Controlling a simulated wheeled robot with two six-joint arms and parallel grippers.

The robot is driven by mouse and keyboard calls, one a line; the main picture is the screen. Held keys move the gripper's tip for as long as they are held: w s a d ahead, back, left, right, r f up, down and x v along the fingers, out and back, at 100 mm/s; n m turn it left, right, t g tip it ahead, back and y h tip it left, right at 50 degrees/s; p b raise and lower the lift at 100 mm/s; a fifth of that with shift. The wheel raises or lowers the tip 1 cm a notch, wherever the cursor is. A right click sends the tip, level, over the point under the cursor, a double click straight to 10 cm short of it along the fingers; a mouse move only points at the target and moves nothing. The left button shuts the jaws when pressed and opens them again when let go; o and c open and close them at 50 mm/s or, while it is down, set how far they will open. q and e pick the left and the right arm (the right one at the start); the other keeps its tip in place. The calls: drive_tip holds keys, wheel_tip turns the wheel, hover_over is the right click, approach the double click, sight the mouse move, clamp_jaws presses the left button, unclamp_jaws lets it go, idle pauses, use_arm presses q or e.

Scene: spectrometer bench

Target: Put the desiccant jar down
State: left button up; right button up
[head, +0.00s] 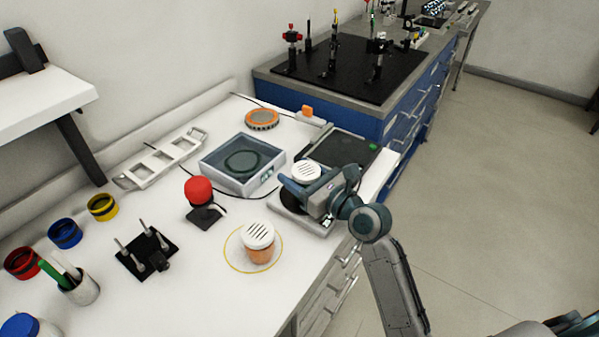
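A jar with a white slotted lid (306,172) is at my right gripper (300,187). The near finger crosses in front of its body, so only the lid shows clearly. The gripper appears shut on this jar, above a grey device with a dark round plate; whether the jar's base touches anything is hidden. A similar jar with a white slotted lid and orange body (260,252) stands upright inside a yellow ring (228,260) on the white bench. My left gripper is not in view.
A glass-topped box (229,177), a red-knobbed stand (199,191) and a black post holder (147,252) stand left of the jars. A black tray (330,153) lies behind the gripper. Bare white bench (200,290) lies in front of the ring.

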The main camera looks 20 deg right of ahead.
drive_tip(key=o, duration=0.4)
drive_tip(key=shift+c, duration=0.2)
drive_tip(key=shift+r, duration=0.15)
drive_tip(key=v, duration=1.2)
